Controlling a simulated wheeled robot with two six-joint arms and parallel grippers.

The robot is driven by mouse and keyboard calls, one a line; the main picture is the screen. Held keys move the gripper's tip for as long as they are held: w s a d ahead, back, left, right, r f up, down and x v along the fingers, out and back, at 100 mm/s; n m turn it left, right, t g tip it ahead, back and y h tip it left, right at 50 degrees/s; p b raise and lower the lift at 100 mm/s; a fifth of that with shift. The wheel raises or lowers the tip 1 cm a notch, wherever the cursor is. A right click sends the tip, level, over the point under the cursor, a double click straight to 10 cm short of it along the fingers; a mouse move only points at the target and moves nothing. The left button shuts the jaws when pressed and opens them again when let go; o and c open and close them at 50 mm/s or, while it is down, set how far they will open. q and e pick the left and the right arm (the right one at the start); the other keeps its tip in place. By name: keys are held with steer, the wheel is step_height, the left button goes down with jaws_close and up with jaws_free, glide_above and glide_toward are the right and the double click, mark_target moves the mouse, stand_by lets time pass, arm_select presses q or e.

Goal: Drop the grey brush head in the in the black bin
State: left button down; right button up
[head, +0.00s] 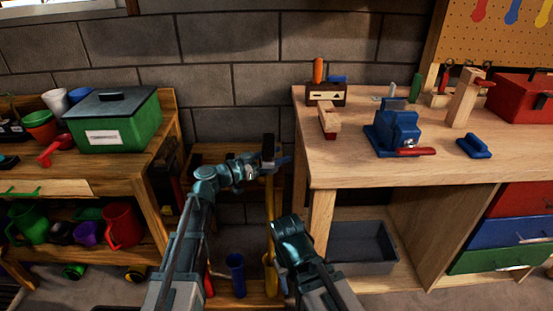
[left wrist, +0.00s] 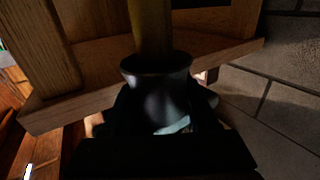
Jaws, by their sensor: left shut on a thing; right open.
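My left gripper (head: 268,160) is shut on a dark grey piece (head: 268,147), which looks like the brush head, in front of the wooden rack. In the left wrist view the grey piece (left wrist: 158,88) is rounded with a flared rim, between my dark fingers. A yellow handle (head: 270,210) stands in line below it in the head view; I cannot tell whether they are joined. A dark grey, open bin (head: 392,266), the nearest match to the black bin, sits under the right workbench. My right gripper (head: 287,228) is low at centre, open and apart from the bin.
The right workbench (head: 330,165) holds a blue vise (head: 395,130) and a red toolbox (head: 525,100). The left bench (head: 120,165) holds a green box (head: 115,122), with pots and jugs below. The bin's interior looks empty.

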arm_select(q)
steer(key=shift+f, duration=0.1)
steer(key=shift+f+b, duration=0.15)
steer(key=shift+b, duration=0.15)
steer(key=shift+c, duration=0.9)
jaws_free()
steer(key=v, duration=1.3)
steer(key=shift+s+a, duration=0.25)
steer(key=shift+a, duration=0.05)
